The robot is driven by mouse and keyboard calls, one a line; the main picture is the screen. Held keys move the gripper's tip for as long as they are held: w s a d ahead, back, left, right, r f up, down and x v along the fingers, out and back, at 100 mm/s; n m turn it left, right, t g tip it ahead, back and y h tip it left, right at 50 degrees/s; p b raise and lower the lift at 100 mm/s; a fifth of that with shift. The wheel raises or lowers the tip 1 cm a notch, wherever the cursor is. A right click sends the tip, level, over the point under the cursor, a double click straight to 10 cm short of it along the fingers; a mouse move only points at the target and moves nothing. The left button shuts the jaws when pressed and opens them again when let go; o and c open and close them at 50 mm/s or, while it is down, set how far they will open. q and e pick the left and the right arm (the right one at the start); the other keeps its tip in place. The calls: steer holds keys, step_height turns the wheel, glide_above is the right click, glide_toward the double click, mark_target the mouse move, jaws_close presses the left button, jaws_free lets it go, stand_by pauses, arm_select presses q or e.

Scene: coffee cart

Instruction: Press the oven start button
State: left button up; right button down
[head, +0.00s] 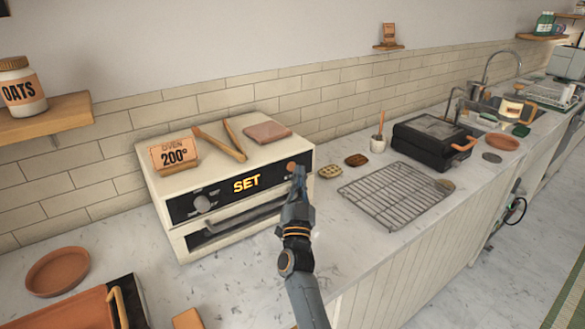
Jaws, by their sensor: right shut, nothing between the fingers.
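The oven (176,208) is a cream countertop box with a black front panel. My right gripper (298,172) is shut and empty. Its fingertips are right beside the button, overlapping its edge in the picture. I cannot tell whether they touch it. My left gripper is not in view.
On the oven lie a "200°" sign (174,154), wooden tongs (220,145) and a pinkish slab (267,132). Right of the oven are a wire rack (395,193), two small cookies and a black grill (430,138). A terracotta plate (57,271) sits at left.

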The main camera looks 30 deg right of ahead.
steer(key=shift+w, duration=0.35)
steer(key=shift+w, duration=0.35)
stand_by(0.6)
steer(key=shift+s, duration=0.15)
steer(key=shift+s+p, duration=0.3)
steer(key=shift+s, duration=0.4)
steer(key=s+p, duration=0.1)
steer(key=s, duration=0.1)
steer(key=s+p, duration=0.1)
steer(key=s, duration=0.2)
steer(key=shift+d+p, duration=0.2)
steer(key=shift+p, duration=0.15)
stand_by(0.7)
